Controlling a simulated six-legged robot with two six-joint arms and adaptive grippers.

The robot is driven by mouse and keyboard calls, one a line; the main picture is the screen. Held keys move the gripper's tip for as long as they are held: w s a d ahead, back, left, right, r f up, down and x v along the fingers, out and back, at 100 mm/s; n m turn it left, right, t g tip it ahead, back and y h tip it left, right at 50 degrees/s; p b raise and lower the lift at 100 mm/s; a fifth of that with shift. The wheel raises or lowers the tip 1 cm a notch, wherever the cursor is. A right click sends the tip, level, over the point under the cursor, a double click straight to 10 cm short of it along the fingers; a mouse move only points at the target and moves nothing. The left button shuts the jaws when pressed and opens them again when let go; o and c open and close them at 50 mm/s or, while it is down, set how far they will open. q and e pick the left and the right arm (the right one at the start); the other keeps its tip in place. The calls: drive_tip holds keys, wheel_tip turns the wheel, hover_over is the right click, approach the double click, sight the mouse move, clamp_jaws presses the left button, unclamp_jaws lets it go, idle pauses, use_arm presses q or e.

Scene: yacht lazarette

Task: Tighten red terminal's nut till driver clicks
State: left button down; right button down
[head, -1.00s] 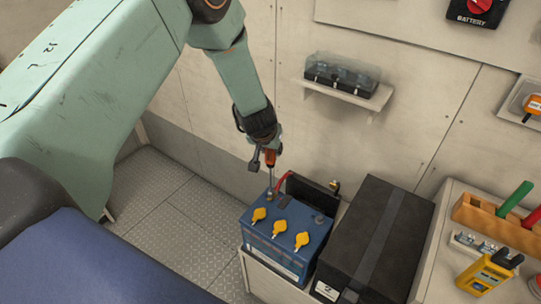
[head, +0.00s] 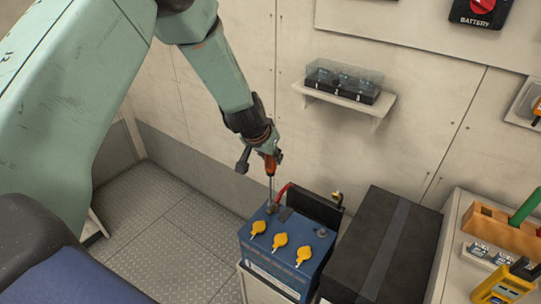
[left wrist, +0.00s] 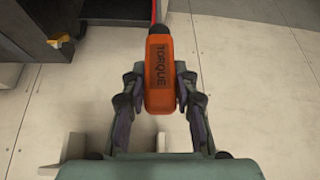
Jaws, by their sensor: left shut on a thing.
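My left gripper (head: 264,158) is shut on the orange torque driver (head: 270,164). In the left wrist view the driver's orange handle (left wrist: 159,75), marked TORQUE, sits between the two fingers (left wrist: 159,100). The driver stands nearly upright, its shaft pointing down at the terminal with the red cable (head: 282,191) on the blue battery (head: 262,249). The shaft's lower end is at the back-left corner of the battery top. The nut is too small or hidden to make out, and I cannot tell whether the driver sits on it. My right gripper is not in view.
Yellow caps (head: 280,239) stand on the battery top. A black box (head: 385,245) is to its right. A wall shelf (head: 345,98) holds a clear-lidded case. A wooden rack (head: 490,228) and a yellow meter (head: 492,288) are at the right. The floor at left is clear.

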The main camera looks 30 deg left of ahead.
use_arm(q)
drive_tip(key=shift+s+r, duration=0.1)
drive_tip(key=shift+r, duration=0.4)
drive_tip(key=shift+p, duration=0.3)
drive_tip(key=shift+r, duration=0.2)
wheel_tip(320, 180, up, 2)
drive_tip(key=p, duration=0.2)
drive_tip(key=shift+r+p, duration=0.25)
drive_tip(key=shift+p, duration=0.15)
drive_tip(key=shift+r+p, duration=1.05)
drive_tip(key=shift+p, duration=0.05)
